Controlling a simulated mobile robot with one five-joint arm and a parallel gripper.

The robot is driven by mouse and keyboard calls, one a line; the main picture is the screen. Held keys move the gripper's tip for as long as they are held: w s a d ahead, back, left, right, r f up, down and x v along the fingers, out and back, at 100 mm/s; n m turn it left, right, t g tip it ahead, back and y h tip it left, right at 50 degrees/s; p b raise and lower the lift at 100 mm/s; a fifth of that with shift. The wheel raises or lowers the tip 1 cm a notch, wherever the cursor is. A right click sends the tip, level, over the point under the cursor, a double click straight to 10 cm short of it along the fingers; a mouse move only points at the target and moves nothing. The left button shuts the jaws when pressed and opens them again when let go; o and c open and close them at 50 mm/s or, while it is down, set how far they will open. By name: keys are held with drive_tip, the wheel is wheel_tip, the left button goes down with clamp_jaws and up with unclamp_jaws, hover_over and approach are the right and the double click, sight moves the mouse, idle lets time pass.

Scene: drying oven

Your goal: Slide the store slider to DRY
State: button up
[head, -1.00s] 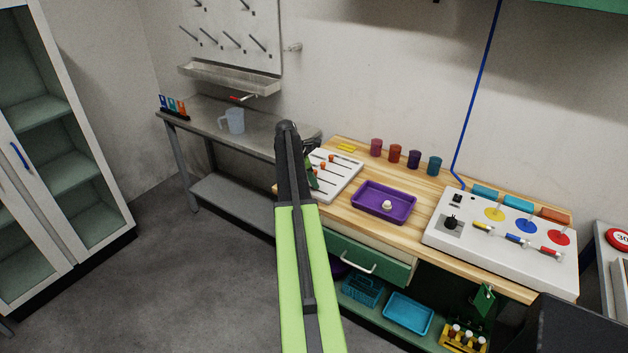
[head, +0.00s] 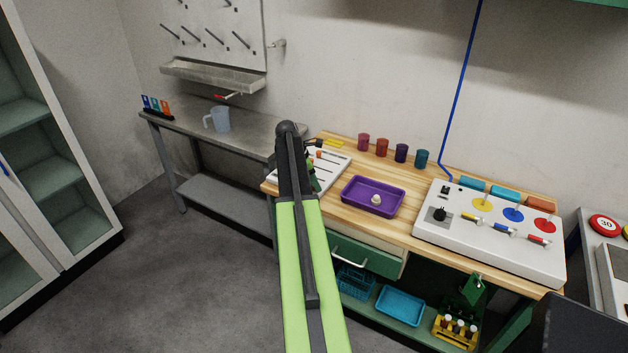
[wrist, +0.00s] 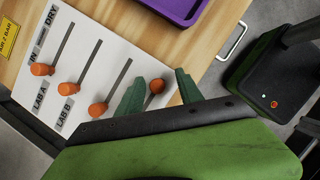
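A white slider panel (wrist: 85,65) has several orange knobs in parallel slots, with DRY marked by the upper end and IN by the lower; it is partly hidden behind my arm in the head view (head: 336,169). Labels LAB A and LAB B stand under two slots. Three knobs, such as this one (wrist: 97,109), sit at the lower ends. The rightmost knob (wrist: 157,86) sits about level with the other slots' upper ends. My gripper (wrist: 163,82) is open, its green fingers on either side of that knob, close to the left finger. Its slot label is hidden.
A purple tray (head: 372,197) lies right of the panel, with several cups (head: 382,147) behind. A white control box (head: 490,235) fills the bench's right part. A drawer handle (head: 349,257) juts from the bench front. Floor to the left is clear.

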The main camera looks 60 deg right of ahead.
drive_tip(key=shift+w+a, duration=0.1)
drive_tip(key=shift+w, duration=0.2)
drive_tip(key=shift+r+p, duration=0.3)
drive_tip(key=p+v, duration=1.5)
drive_tip(key=v, duration=0.1)
drive_tip(key=shift+w+a+r, duration=0.15)
drive_tip(key=shift+a+r, duration=0.15)
